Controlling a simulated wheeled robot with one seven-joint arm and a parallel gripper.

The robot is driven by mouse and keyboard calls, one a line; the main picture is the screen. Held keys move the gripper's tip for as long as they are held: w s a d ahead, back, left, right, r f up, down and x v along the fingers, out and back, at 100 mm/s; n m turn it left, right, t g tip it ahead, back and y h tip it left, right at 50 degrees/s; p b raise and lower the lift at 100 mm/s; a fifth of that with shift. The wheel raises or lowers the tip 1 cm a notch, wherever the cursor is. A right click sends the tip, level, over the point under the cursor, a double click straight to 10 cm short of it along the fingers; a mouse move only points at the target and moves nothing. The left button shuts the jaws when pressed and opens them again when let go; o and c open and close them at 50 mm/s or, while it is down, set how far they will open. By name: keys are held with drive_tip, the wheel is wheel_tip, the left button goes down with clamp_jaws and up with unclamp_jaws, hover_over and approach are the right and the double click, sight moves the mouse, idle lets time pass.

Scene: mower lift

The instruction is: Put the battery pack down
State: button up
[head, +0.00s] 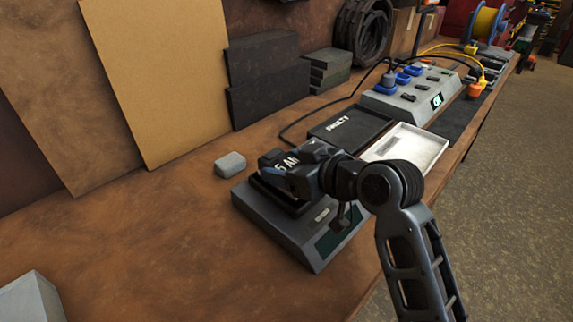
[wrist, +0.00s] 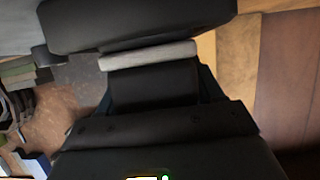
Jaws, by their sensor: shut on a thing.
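The battery pack (head: 269,157) is a dark block with pale "5 AH"-like lettering. My gripper (head: 286,172) is shut on it in the head view, reaching in from the right. The pack is over the dark plate of a grey bench scale (head: 262,217). My gripper hides part of the pack and plate, so I cannot tell whether the pack touches the plate. In the wrist view a large dark block (wrist: 140,22), seemingly the pack, fills the top, with a pale grey strip below it.
A small grey block (head: 230,163) lies behind the scale. A black mat marked "FAULTY" (head: 340,132) and a white tray (head: 433,140) lie beyond it. A charging station (head: 394,104) with blue and black items stands farther back. The bench (head: 150,240) is clear left of the scale.

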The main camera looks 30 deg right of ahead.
drive_tip(key=shift+f, duration=0.15)
drive_tip(key=o, duration=1.6)
drive_tip(key=shift+c, duration=0.2)
drive_tip(key=shift+r+p, duration=0.3)
drive_tip(key=shift+r, duration=0.15)
drive_tip(key=v, duration=1.2)
drive_tip(key=shift+f+b, duration=0.15)
drive_tip(key=shift+b, duration=0.3)
